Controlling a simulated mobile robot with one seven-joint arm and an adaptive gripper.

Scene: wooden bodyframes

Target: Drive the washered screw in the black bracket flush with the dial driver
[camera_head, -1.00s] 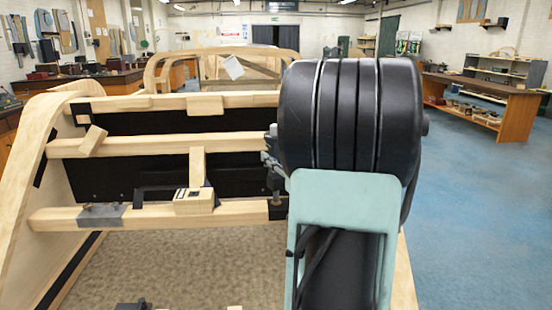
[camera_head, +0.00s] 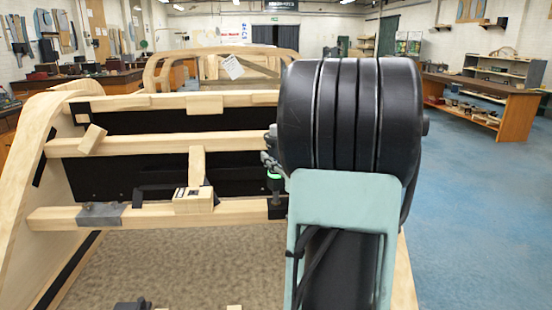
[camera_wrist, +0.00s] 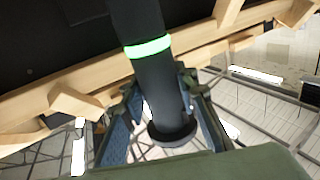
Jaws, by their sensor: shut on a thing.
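The dial driver is a dark cylinder with a lit green ring. In the wrist view the driver (camera_wrist: 158,85) stands between the fingers of my gripper (camera_wrist: 160,95), which is shut on it. In the head view the ring of the driver (camera_head: 274,177) shows just above the black bracket (camera_head: 277,209), at the right end of the lower wooden rail. My gripper (camera_head: 268,158) shows there only in part, behind my dark arm link. The washered screw cannot be made out, and I cannot tell whether the driver's tip touches it.
A grey bracket (camera_head: 101,214) sits at the left of the lower rail (camera_head: 150,215). A wooden block with a dark-marked top (camera_head: 194,200) sits mid-rail. A wooden upright and black panels stand behind. My arm covers the right of the frame.

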